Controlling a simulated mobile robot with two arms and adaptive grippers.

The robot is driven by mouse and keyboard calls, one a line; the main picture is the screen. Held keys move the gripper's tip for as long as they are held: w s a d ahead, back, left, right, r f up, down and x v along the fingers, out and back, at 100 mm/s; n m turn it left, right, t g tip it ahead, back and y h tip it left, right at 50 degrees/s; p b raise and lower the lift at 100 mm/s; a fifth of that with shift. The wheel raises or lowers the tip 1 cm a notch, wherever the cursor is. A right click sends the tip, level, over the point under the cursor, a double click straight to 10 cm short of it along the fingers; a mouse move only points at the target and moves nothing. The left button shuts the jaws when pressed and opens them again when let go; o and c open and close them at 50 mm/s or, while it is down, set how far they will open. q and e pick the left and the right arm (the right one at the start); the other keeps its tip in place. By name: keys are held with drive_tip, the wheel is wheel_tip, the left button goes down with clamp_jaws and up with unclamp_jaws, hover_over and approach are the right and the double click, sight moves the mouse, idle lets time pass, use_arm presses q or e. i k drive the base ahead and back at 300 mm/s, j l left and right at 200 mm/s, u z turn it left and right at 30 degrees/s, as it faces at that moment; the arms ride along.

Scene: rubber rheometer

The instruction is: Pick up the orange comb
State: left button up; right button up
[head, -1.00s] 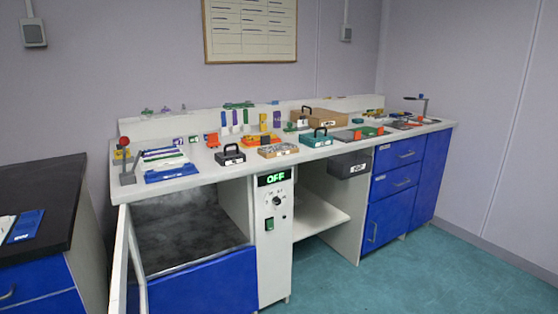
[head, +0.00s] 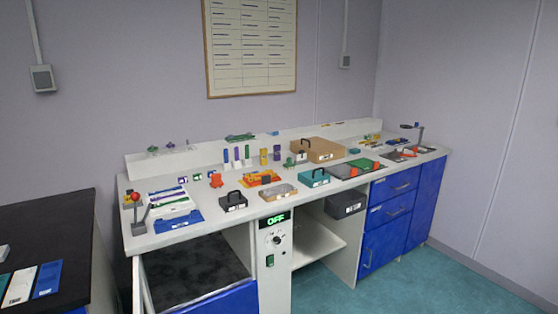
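I cannot make out a comb shape for certain; the items on the bench are small in the head view. A small orange item (head: 216,180) stands on the left half of the white bench (head: 222,220). An orange tray (head: 249,184) with pieces in it lies to its right. More small orange-red pieces lie farther right, one by the green plate (head: 361,163) and one near the bench's right end (head: 408,154). Neither of my grippers shows.
A black counter (head: 45,225) stands at the left. A blue tray (head: 180,222), a black case (head: 233,203), a teal case (head: 314,179) and a brown box (head: 325,151) crowd the bench top. An open compartment (head: 190,275) is below its left part. The floor (head: 420,280) in front is clear.

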sight(266, 179)
drive_tip(key=i+j, duration=0.1)
drive_tip(key=j, duration=1.75)
drive_tip(key=u, duration=0.4)
drive_tip(key=i+l+u, duration=0.15)
drive_tip(key=l+u, duration=0.15)
drive_tip(key=i+l+u, duration=0.1)
drive_tip(key=l+u, duration=0.15)
drive_tip(key=l, duration=0.15)
drive_tip(key=i+l+u, duration=0.1)
drive_tip(key=l+u, duration=0.2)
drive_tip(key=l, duration=0.1)
